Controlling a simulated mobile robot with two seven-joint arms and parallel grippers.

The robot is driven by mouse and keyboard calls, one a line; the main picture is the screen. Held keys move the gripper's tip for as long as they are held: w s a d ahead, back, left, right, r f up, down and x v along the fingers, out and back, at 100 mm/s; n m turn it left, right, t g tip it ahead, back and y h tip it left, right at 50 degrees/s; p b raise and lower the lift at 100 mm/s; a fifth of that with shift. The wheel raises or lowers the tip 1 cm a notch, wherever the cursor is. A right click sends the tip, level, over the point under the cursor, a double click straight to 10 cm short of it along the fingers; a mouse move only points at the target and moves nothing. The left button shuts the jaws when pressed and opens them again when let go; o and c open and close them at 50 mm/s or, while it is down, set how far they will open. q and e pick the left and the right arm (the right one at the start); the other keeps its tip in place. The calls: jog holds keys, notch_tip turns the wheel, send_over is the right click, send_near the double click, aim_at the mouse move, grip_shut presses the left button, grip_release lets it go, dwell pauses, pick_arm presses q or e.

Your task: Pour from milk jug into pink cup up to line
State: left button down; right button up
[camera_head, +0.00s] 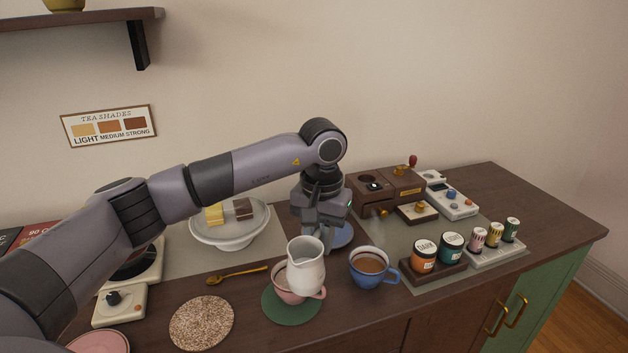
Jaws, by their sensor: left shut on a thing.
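The white milk jug (306,268) is in the middle of the head view, held in my left gripper (310,232), which is shut on it. The jug looks close to upright, and its lower part overlaps the pink cup (285,291) in the picture. The pink cup stands on a green round mat (284,317), with its handle to the right. The jug hides most of the cup's opening, so its line and contents cannot be seen. No stream of milk shows. My right gripper is not in view.
A blue cup (361,280) of brown drink stands close right of the jug. A gold spoon (238,275) and speckled mat (202,322) lie left. A cake stand (230,236) is behind. Dark and light jars (425,257) stand right. A shelf (80,18) hangs upper left.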

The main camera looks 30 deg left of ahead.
pick_arm(q)
jog(key=w+a+r+n, duration=0.2)
jog(key=w+a+r, duration=0.3)
jog(key=w+a, duration=0.3)
jog(key=shift+r, duration=0.3)
jog(key=shift+w, duration=0.15)
jog(key=shift+f, duration=2.1)
jog(key=shift+f, duration=0.1)
jog(key=shift+r+t+y+b, duration=0.35)
jog(key=shift+t+b, duration=0.8)
jog(key=shift+b, duration=0.2)
jog(key=shift+r+t+y+b, duration=0.2)
jog(key=shift+t+y+b, duration=0.2)
jog(key=shift+t+b, duration=0.9)
jog(key=shift+r+t+y+b, duration=0.35)
jog(key=shift+t+b, duration=0.7)
jog(key=shift+b, duration=0.35)
